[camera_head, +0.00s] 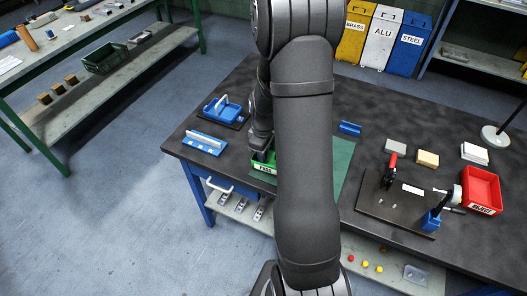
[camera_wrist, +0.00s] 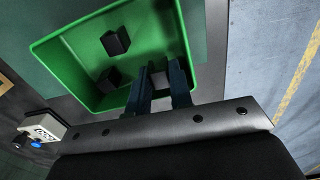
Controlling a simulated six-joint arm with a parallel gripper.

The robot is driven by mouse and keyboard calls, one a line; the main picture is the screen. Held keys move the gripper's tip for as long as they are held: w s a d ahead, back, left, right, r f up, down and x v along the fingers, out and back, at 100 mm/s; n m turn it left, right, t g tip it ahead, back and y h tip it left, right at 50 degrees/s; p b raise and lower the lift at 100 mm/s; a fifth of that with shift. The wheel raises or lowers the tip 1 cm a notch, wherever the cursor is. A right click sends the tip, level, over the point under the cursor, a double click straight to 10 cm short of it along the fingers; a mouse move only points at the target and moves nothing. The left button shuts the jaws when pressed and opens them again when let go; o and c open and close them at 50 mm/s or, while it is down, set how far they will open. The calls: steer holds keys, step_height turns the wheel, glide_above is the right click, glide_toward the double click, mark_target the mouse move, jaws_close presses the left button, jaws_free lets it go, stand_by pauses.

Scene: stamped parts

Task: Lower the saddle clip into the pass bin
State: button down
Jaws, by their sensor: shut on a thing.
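I cannot tell whether the clip touches the bin floor. In the head view my gripper (camera_head: 262,155) is at the bin, mostly hidden.
A blue tray (camera_head: 222,110) and a blue rack (camera_head: 204,143) stand left of the bin. Further right are a dark fixture plate (camera_head: 375,205) with a red-handled clamp and a red reject bin (camera_head: 481,190).

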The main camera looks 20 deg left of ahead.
steer(key=shift+f, duration=1.15)
stand_by(0.4)
steer(key=c, duration=1.2)
jaws_free()
step_height(320, 180, up, 18)
steer(key=shift+f, duration=0.25)
step_height(320, 180, down, 17)
steer(key=shift+f, duration=0.2)
